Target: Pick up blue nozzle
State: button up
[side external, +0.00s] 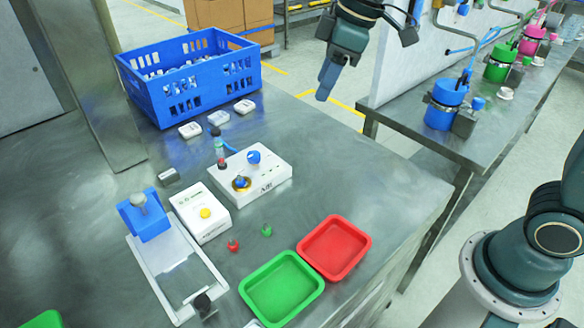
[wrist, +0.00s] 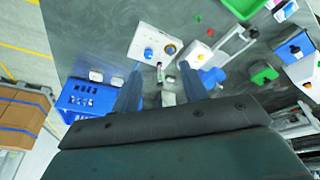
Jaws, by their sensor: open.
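A white box (side external: 262,178) on the steel table carries two small blue parts. One blue part (side external: 241,182) sits in a gold ring on the box; the other, a rounded blue part (side external: 253,157), stands at its back. I cannot tell for sure which is the blue nozzle. Both show in the wrist view, the ringed one (wrist: 170,49) and the rounded one (wrist: 148,53). My gripper (side external: 322,97) is raised in the air beyond the box, away from both parts. In the wrist view my gripper (wrist: 161,67) has its fingers apart with nothing held between them.
A blue crate (side external: 187,98) stands at the back left. A red nozzle (side external: 233,244) and a green nozzle (side external: 266,230) stand near the red tray (side external: 363,233) and green tray (side external: 247,293). A white button box (side external: 187,222) and a blue-headed scale (side external: 130,224) are left of the white box.

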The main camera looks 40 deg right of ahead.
jog(key=w+a+f+n+g, duration=0.2)
jog(key=w+a+f+n, duration=0.3)
jog(key=w+a+f, duration=0.3)
jog(key=w+f, duration=0.1)
jog(key=w, duration=0.2)
jog(key=shift+w+a+f+y, duration=0.2)
jog(key=shift+a+f+y, duration=0.1)
jog(key=shift+f+y, duration=0.1)
jog(key=shift+f, duration=0.1)
send_over(241, 177)
jog(key=d, duration=0.1)
jog(key=f, duration=0.8)
jog(key=shift+s, duration=0.2)
jog(key=shift+f, duration=0.1)
jog(key=shift+d+x, duration=0.2)
jog(key=shift+x, duration=2.35)
